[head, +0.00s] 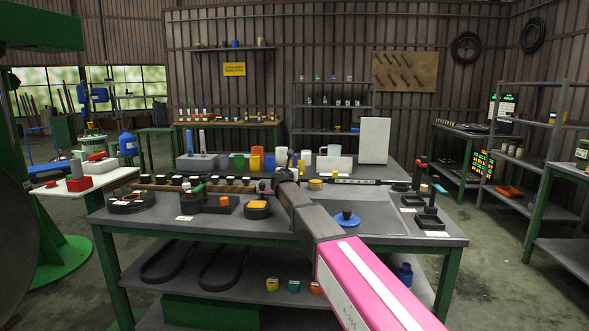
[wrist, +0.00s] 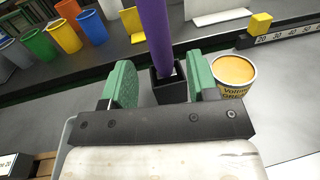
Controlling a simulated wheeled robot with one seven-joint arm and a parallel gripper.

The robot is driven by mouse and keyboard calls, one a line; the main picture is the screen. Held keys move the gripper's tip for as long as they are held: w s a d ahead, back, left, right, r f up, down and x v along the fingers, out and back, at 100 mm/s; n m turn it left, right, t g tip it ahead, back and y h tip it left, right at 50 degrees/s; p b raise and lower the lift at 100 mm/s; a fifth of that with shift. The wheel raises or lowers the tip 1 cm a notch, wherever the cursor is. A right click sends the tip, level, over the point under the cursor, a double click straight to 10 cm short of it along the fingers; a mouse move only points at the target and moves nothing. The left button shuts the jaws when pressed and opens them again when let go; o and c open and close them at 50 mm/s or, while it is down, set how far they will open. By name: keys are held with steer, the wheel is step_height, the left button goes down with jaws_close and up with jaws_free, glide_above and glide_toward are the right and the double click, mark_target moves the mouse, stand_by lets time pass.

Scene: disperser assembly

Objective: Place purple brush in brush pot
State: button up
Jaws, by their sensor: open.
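The purple brush (wrist: 153,35) stands in the wrist view with its lower end inside a small square black brush pot (wrist: 171,93). It leans slightly and its top runs out of the picture. My gripper (wrist: 160,82) is open, with one green finger to the left of the pot and brush and one to the right. A gap shows on both sides, so the fingers are apart from the brush. In the head view my gripper (head: 287,178) is over the back middle of the workbench. I cannot make out the brush and pot clearly there.
A yellow-labelled tin (wrist: 234,72) stands close to the right finger. Several coloured cups, including an orange one (wrist: 64,38), stand behind to the left. A yellow block (wrist: 260,22) sits on a ruler at right.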

step_height(320, 180, up, 8)
stand_by(0.4)
